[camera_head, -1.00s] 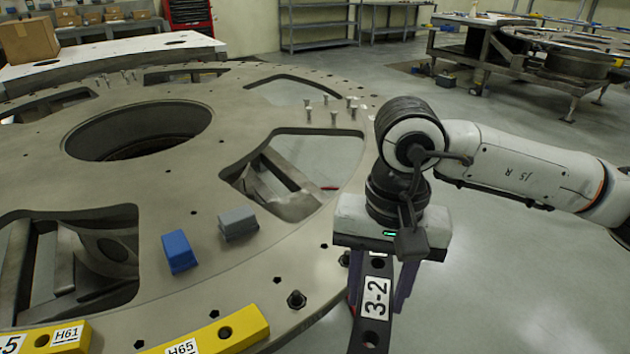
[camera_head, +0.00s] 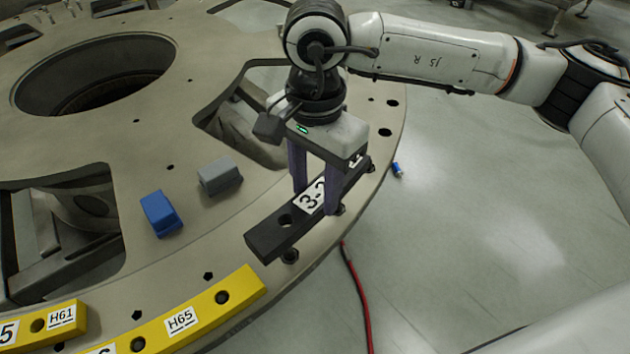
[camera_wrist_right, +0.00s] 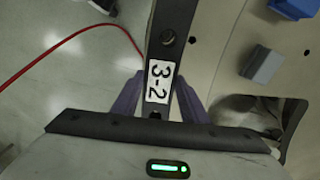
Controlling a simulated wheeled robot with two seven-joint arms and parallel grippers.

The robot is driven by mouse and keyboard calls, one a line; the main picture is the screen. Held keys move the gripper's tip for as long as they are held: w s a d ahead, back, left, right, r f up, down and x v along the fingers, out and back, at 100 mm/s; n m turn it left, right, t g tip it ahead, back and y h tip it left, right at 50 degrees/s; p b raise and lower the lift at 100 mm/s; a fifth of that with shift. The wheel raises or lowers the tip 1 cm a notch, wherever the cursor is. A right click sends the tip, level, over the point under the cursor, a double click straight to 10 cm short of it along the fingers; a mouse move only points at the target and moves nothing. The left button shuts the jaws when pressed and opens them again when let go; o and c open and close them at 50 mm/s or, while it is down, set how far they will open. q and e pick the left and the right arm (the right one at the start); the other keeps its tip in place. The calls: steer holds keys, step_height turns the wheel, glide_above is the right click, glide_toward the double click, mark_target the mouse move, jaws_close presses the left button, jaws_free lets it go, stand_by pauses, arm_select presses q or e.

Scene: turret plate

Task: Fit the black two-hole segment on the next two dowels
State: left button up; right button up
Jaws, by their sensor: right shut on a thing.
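The black two-hole segment (camera_head: 268,240), labelled 3-2, lies along the plate's rim in the head view. My right gripper (camera_head: 316,198) is shut on it around the label, with purple fingers on either side. One hole (camera_head: 286,220) shows near its near end; the far end is partly hidden by my gripper. A dark dowel (camera_head: 290,256) shows just beside its near end, and another dark fitting (camera_head: 341,209) shows by the fingertip. In the right wrist view the segment (camera_wrist_right: 172,15) runs between the fingers. I cannot tell whether it touches the plate. My left gripper is out of view.
Yellow segments (camera_head: 240,290) labelled H65 and H61 (camera_head: 78,315) sit on the rim at lower left. A blue block (camera_head: 160,213) and a grey block (camera_head: 219,176) stand on the turret plate (camera_head: 150,170). A red cable (camera_head: 357,290) lies on the floor.

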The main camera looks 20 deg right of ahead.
steer(key=shift+f+b, duration=0.85)
steer(key=shift+f, duration=0.95)
steer(key=shift+f+b, duration=1.25)
steer(key=shift+b, duration=0.1)
steer(key=shift+f+b, duration=0.4)
steer(key=shift+f, duration=0.2)
steer(key=o, duration=1.4)
